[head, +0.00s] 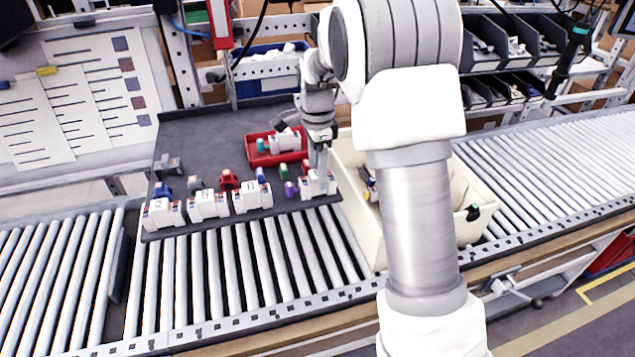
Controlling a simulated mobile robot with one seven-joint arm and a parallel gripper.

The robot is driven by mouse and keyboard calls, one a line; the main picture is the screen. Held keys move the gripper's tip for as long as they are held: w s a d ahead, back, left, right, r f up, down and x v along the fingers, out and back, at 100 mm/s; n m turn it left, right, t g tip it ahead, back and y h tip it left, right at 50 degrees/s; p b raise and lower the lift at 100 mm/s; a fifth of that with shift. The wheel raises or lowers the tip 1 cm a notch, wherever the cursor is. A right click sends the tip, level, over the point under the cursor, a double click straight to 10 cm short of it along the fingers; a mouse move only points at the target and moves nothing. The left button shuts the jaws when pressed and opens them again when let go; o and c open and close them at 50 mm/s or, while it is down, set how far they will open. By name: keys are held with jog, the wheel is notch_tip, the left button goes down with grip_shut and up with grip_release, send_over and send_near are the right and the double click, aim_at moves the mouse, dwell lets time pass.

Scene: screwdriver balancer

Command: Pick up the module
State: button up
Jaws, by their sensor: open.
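Several white modules stand in a row along the front edge of the dark grey board: one at the left end (162,215), a second module (208,206), a third module (252,198), and a right-end module (318,186). My gripper (318,170) is open and points down at the right-end module, with its fingers at or just above the top of it. Whether the fingers touch or straddle it cannot be told, as they are small and partly overlap it. A further white piece (287,141) lies in the red tray (262,160) behind.
The dark grey board (200,140) also holds small coloured parts, including a red one (228,180) and a purple one (290,189). A cream bin (480,222) stands right of the board, partly behind my arm. Roller conveyors (250,265) run in front.

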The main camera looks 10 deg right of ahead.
jog(key=shift+f, duration=1.25)
grip_shut()
